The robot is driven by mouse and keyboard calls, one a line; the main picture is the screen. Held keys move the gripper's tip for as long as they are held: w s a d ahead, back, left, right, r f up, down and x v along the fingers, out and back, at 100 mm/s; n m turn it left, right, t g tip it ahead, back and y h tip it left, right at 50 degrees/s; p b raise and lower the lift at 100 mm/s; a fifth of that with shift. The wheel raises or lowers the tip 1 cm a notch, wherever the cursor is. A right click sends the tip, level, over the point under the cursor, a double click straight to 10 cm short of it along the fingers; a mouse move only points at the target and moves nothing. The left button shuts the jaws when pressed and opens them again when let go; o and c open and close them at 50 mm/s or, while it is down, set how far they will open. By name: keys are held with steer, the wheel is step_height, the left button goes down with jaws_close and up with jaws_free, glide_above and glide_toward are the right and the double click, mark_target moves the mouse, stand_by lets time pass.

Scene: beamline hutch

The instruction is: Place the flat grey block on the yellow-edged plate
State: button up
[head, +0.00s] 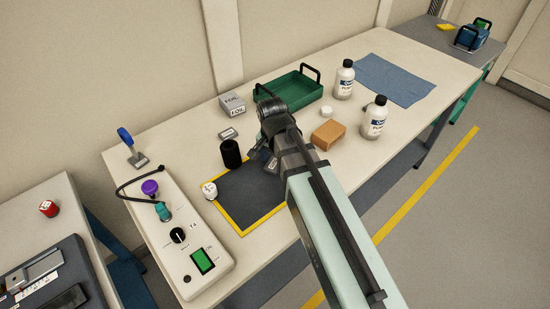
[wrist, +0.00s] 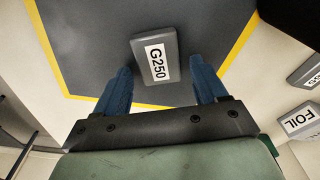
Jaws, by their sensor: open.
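The flat grey block (wrist: 154,60), labelled G250, lies on the dark yellow-edged plate (wrist: 85,45) in the wrist view. The plate (head: 246,204) also shows in the head view, near the front edge of the table. My gripper (wrist: 160,68) is open, with its blue fingertips apart at either side of the block's near part and gaps visible at both sides. In the head view my gripper (head: 264,158) is low over the plate's back right part, where my arm hides much of the plate and I cannot make out the block clearly.
A black cylinder (head: 231,154) and a white round piece (head: 209,190) stand by the plate. Another small grey labelled block (head: 228,134), a FOIL box (head: 232,104), a green tray (head: 301,92), an orange-brown block (head: 328,135) and two bottles (head: 374,119) are around. A control box (head: 176,230) stands left.

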mark_target(273, 164)
step_height(273, 164, up, 12)
steer(key=s, duration=0.1)
steer(key=shift+a, duration=0.25)
stand_by(0.4)
steer(key=shift+o, duration=0.2)
